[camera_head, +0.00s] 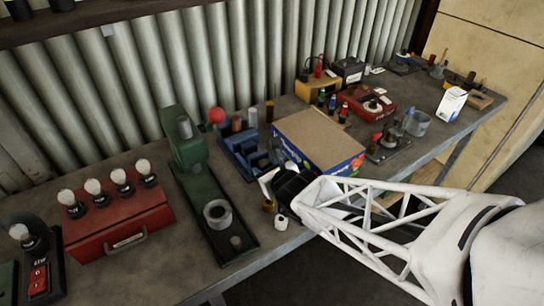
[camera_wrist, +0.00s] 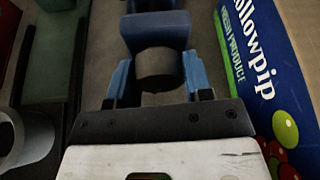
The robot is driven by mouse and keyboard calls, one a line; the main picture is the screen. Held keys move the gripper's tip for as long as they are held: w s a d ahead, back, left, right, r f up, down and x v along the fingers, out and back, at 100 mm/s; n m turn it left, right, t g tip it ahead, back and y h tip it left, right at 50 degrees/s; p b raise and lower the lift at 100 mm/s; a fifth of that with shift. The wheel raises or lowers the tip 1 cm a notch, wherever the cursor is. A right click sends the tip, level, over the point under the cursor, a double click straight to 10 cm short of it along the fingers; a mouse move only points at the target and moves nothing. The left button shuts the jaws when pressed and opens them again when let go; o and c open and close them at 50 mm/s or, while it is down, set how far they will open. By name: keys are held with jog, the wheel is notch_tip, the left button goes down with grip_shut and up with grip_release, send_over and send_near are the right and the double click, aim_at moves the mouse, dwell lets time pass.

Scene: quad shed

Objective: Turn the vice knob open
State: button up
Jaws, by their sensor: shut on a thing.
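The blue vice (camera_head: 243,153) stands on the workbench between a green machine and a cardboard box. In the wrist view, the blue vice body (camera_wrist: 157,32) is straight ahead of my gripper. A grey rounded knob (camera_wrist: 156,66) sits in front of it. My gripper (camera_head: 272,186) is at the near end of the vice, low over the bench's front part. In the wrist view, my gripper (camera_wrist: 158,82) is shut on the knob, with a finger on each side. The knob is not clearly visible in the head view, and its turn angle cannot be told.
The cardboard box (camera_head: 318,138) stands close on the right of my gripper. The green machine (camera_head: 187,145) stands on the left. A small white cylinder (camera_head: 281,222) is by the bench's front edge. A red toolbox (camera_head: 118,226) is farther left; a red box (camera_head: 367,104) is farther right.

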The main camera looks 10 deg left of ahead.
jog(key=shift+n+t+h, duration=0.4)
jog(key=shift+n, duration=0.4)
dwell(0.4)
jog(key=o, duration=0.9)
jog(key=shift+v, duration=3.9)
